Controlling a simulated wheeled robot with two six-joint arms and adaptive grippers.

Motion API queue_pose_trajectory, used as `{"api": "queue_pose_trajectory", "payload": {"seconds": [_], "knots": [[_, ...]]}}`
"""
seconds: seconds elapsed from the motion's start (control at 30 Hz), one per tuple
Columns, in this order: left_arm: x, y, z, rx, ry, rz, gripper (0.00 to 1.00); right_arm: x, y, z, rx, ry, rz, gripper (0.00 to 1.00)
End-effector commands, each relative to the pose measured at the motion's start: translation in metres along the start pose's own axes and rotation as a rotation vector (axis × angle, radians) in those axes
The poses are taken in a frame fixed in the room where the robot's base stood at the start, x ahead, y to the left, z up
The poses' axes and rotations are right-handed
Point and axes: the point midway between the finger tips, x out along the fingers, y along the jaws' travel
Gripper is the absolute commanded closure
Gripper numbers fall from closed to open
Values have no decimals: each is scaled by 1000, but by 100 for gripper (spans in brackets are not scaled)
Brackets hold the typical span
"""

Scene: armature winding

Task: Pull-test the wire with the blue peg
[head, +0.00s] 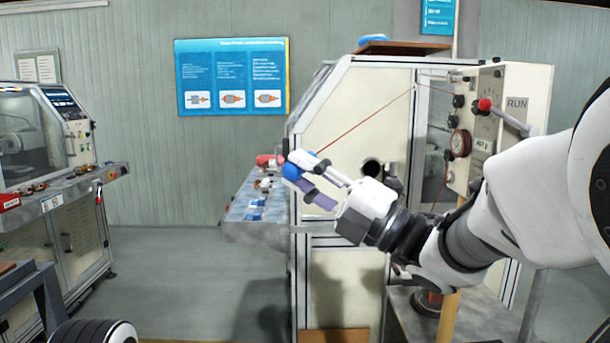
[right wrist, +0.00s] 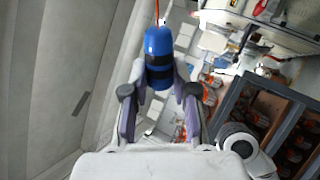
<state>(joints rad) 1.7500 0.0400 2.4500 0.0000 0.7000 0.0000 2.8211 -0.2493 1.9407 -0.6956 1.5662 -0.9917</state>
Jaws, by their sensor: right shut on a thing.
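The blue peg (right wrist: 159,45), with dark bands, is between the fingers of my right gripper (right wrist: 160,92) in the right wrist view. In the head view the right gripper (head: 306,172) is shut on the blue peg (head: 292,171), in front of the pale machine cabinet. The thin red wire (head: 365,119) runs from near the peg up and right to the cabinet's upper part, looking straight. A short piece of the wire (right wrist: 157,12) shows above the peg's end in the right wrist view. My left gripper is in neither view.
A bench (head: 255,228) with small parts lies behind the gripper. Floor is open at the left middle.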

Motion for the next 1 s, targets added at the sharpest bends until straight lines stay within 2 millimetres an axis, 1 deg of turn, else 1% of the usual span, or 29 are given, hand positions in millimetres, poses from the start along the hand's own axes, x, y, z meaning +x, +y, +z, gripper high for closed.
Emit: {"api": "queue_pose_trajectory", "payload": {"seconds": [0.3, 0.4, 1.0], "knots": [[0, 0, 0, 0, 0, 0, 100, 0, 0, 0, 0, 1, 0, 100], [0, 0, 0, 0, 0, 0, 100, 0, 0, 3, 0, 1, 1, 100], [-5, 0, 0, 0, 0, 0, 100, 0, 1, 60, 0, 0, 1, 100]]}}
